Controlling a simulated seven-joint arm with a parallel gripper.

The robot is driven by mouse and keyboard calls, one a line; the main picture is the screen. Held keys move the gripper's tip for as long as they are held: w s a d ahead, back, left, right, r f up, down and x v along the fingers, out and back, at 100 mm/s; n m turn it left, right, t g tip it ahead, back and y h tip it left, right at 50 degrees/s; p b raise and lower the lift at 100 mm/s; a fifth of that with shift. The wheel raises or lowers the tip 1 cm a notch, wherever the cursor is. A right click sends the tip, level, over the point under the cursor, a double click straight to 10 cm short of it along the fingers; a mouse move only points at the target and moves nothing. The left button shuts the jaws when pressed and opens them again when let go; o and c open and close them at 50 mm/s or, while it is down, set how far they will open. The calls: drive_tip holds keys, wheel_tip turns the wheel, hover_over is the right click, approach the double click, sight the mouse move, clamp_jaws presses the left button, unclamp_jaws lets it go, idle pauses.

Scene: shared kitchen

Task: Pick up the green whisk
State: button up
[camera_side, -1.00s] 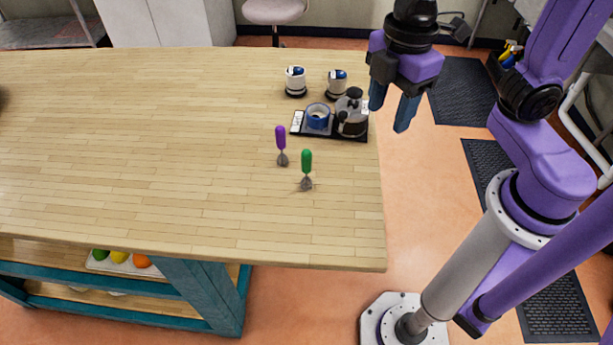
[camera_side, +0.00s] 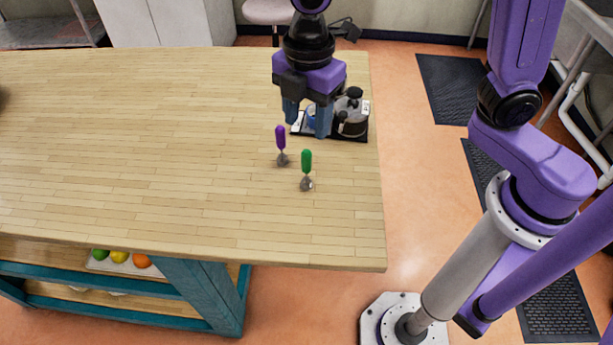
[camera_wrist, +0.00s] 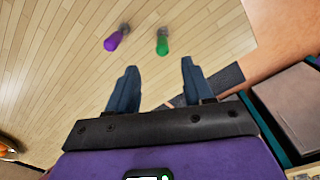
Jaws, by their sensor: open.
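The green whisk (camera_side: 306,163) stands upright on the wooden table, handle up and metal head down. It also shows in the wrist view (camera_wrist: 162,46), ahead of my fingers and between their lines. A purple whisk (camera_side: 281,140) stands to its left and a little farther back; in the wrist view it is the purple handle (camera_wrist: 113,41). My gripper (camera_side: 307,116) is open and empty, fingers pointing down. It hangs behind and above the two whisks in the side view, apart from both. In the wrist view the fingertips (camera_wrist: 158,68) are spread wide with bare space between them.
A dark tray (camera_side: 358,139) with a glass pot (camera_side: 351,115) and a mostly hidden blue cup (camera_side: 312,118) lies behind the whisks, close to my fingers. The table's right edge (camera_side: 381,200) is near.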

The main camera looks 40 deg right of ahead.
sight(307, 163)
wheel_tip(307, 163, down, 11)
drive_tip(key=shift+f, duration=0.1)
idle(0.5)
clamp_jaws()
